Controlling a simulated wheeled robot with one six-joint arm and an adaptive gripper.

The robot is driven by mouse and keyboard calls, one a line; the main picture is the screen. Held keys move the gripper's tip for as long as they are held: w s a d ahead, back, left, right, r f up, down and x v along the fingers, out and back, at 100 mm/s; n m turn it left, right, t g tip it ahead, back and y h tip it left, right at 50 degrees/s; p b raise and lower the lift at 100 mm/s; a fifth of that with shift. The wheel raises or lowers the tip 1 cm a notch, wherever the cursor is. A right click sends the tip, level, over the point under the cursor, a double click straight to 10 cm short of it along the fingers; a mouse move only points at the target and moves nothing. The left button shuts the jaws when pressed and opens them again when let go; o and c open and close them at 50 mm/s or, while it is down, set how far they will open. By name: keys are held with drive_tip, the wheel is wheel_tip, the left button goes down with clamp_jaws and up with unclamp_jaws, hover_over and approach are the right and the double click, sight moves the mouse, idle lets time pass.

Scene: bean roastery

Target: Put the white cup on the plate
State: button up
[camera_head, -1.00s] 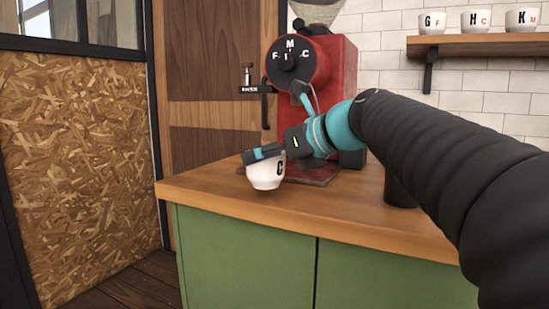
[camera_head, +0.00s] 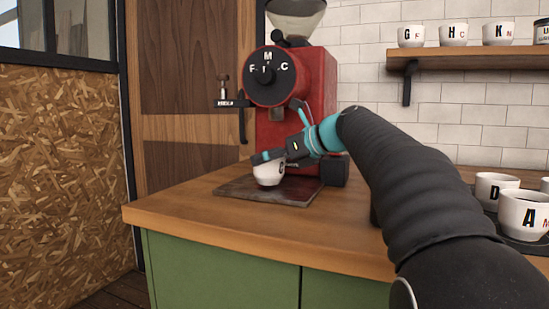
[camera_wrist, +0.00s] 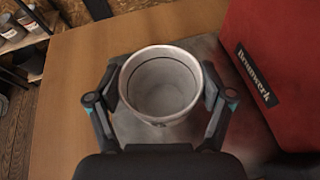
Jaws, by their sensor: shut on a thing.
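The white cup (camera_head: 268,176) is held by my gripper (camera_head: 264,159) at the front of the red grinder. My gripper is shut on the cup, with its fingers on opposite sides. In the wrist view the cup (camera_wrist: 160,84) is seen from above, empty and between the fingers (camera_wrist: 158,98). A flat, dark square plate (camera_head: 303,191) lies on the counter at the grinder's base. The cup appears over this plate, roughly upright. I cannot tell whether its bottom touches the plate.
The red grinder (camera_head: 310,85) stands close behind the cup. The wooden counter (camera_head: 190,207) is clear to the left. White lettered cups (camera_head: 520,212) stand at the right of the counter. More cups (camera_head: 453,34) sit on a wall shelf (camera_head: 460,58).

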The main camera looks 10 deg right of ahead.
drive_tip(key=w, duration=0.1)
drive_tip(key=w+d, duration=0.2)
drive_tip(key=shift+w+d, duration=0.25)
drive_tip(key=shift+w, duration=0.1)
drive_tip(key=shift+s+f, duration=0.1)
drive_tip(key=shift+f, duration=0.15)
drive_tip(key=shift+f, duration=0.1)
drive_tip(key=o, duration=1.2)
drive_tip(key=shift+f, duration=0.1)
drive_tip(key=shift+r, duration=0.25)
drive_tip(key=p+v, duration=0.1)
drive_tip(key=v, duration=1)
drive_tip(key=shift+s+d+p, duration=0.25)
drive_tip(key=shift+s+p, duration=0.05)
drive_tip(key=shift+s, duration=0.05)
drive_tip(key=shift+r, duration=0.1)
